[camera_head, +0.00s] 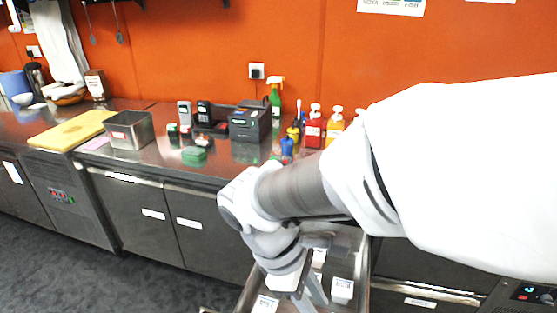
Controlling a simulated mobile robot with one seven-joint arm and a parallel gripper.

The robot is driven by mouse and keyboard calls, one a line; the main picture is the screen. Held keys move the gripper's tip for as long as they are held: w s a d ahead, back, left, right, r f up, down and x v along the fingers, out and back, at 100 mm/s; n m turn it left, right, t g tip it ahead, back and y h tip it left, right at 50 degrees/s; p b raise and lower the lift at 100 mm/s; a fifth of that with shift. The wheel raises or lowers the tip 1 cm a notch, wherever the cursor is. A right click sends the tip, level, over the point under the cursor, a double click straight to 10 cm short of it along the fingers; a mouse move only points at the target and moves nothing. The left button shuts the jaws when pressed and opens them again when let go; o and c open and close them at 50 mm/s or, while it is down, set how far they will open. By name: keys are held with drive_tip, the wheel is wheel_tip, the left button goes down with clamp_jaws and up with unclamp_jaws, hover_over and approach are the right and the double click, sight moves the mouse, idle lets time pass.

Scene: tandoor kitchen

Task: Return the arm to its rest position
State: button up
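My arm (300,190) reaches in from the right edge of the head view and bends down at its wrist. My gripper (312,296) is at the bottom of the view, pointing down over a metal trolley or tray (347,245). Only part of its fingers shows, and the fingertips are cut off or hidden, so I cannot tell whether it is open or holds anything.
A steel counter (165,160) runs along the orange wall. On it stand a yellow board (75,130), a metal container (129,130), a dark printer-like box (250,123), a green spray bottle (275,98) and red (314,128) and yellow sauce bottles. Labelled white containers (342,290) sit in the trolley. Floor at left is clear.

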drive_tip(key=d+r+m+t+y+p, duration=0.2)
drive_tip(key=d+r+m+t+y, duration=0.3)
drive_tip(key=d+r+m, duration=0.3)
wheel_tip(320, 180, up, 4)
drive_tip(key=m+t, duration=0.1)
drive_tip(key=m, duration=0.5)
drive_tip(key=shift+s+f, duration=0.2)
drive_tip(key=shift+s, duration=0.05)
